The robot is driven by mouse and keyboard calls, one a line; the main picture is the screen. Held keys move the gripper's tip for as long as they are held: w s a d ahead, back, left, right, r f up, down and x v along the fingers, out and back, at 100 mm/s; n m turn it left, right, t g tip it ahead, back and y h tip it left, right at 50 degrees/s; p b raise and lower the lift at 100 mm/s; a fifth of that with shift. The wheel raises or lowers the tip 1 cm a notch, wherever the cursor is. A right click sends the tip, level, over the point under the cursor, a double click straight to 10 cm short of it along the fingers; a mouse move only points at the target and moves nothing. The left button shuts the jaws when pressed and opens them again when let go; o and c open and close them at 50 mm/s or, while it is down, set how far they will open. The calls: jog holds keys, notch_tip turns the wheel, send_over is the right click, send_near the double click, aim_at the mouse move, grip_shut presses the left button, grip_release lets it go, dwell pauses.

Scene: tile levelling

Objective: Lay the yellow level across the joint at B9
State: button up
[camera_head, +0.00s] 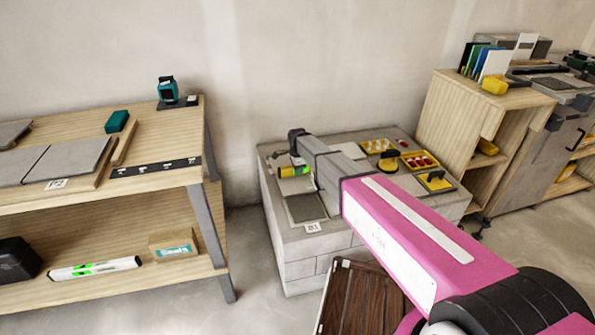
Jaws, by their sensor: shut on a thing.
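My arm reaches over a block-built stand (290,245). My gripper (299,161) is at the stand's left part, shut on the small yellow level (288,172), which shows a green patch at its right end. Part of the level and the fingertips are hidden by my arm. A grey tile (305,207) lies just in front of the level, with a white label (312,227) at its front edge; its lettering is too small to read surely. The joint is not clearly visible. I cannot tell whether the level touches the tiles.
On the stand's right are yellow trays (419,161) and a yellow-handled tool (435,181). A wooden bench (165,135) with grey tiles stands left, a wooden shelf unit (480,115) right. A dark slatted wooden object (358,300) lies on the floor in front.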

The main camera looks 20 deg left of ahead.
jog(key=shift+f, duration=0.2)
dwell(0.3)
jog(key=o, duration=1)
